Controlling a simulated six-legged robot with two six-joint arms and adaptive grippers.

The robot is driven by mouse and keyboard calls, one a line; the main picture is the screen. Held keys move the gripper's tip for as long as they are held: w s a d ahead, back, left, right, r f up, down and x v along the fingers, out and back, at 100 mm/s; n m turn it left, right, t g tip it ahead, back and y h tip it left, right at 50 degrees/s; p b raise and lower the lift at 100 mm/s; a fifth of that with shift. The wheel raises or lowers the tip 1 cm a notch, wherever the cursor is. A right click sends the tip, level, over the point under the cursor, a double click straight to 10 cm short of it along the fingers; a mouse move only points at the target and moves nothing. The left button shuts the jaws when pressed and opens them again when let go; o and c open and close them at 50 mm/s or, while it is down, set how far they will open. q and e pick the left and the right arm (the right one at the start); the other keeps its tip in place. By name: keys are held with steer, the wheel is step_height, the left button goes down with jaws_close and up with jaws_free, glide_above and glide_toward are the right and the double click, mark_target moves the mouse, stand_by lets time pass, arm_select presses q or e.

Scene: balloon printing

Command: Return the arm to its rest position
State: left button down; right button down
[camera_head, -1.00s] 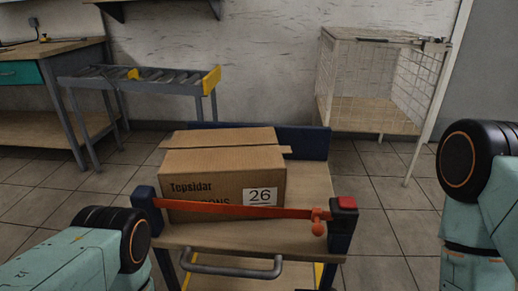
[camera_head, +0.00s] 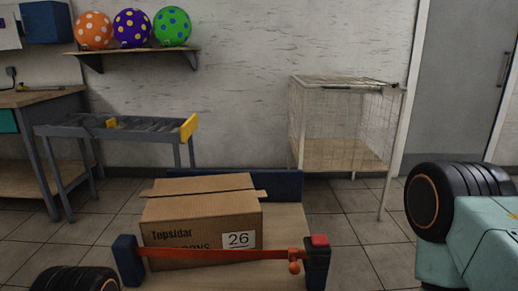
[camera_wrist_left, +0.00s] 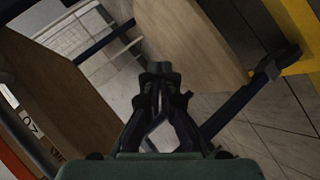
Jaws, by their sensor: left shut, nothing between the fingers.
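My left gripper (camera_wrist_left: 158,72) shows in the left wrist view with its fingers together and nothing between them. It is beside the cardboard box (camera_wrist_left: 68,85), whose printed face and label are at the left edge of that view. In the head view only a black joint of my left arm (camera_head: 75,280) shows at the bottom left, and its gripper is out of frame. My right arm (camera_head: 465,225) shows at the right edge, and its gripper is out of frame too.
The box (camera_head: 200,210) labelled 26 sits on a cart behind an orange bar (camera_head: 215,254). A wire cage (camera_head: 345,125) stands behind right, a roller stand (camera_head: 115,128) at left. Three dotted balloons (camera_head: 132,28) rest on a wall shelf (camera_head: 135,49). Floor right of the cart is clear.

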arm_select(q)
steer(key=shift+s+f, duration=0.1)
arm_select(e)
steer(key=shift+w+f, duration=0.1)
arm_select(q)
steer(key=s+a+r+m+g+y, duration=0.2)
steer(key=s+r+g, duration=0.1)
steer(key=s, duration=0.5)
steer(key=s+a+r+m+g+y, duration=0.2)
steer(key=s+r+g, duration=0.1)
steer(key=s, duration=0.5)
steer(key=s+a+r+m+g+y, duration=0.1)
steer(key=s+a+r+m+g, duration=0.1)
steer(key=s, duration=0.6)
steer(key=shift+a+r+g+y, duration=0.35)
steer(key=shift+r+g, duration=0.4)
steer(key=shift+g, duration=0.45)
arm_select(e)
steer(key=shift+a, duration=0.15)
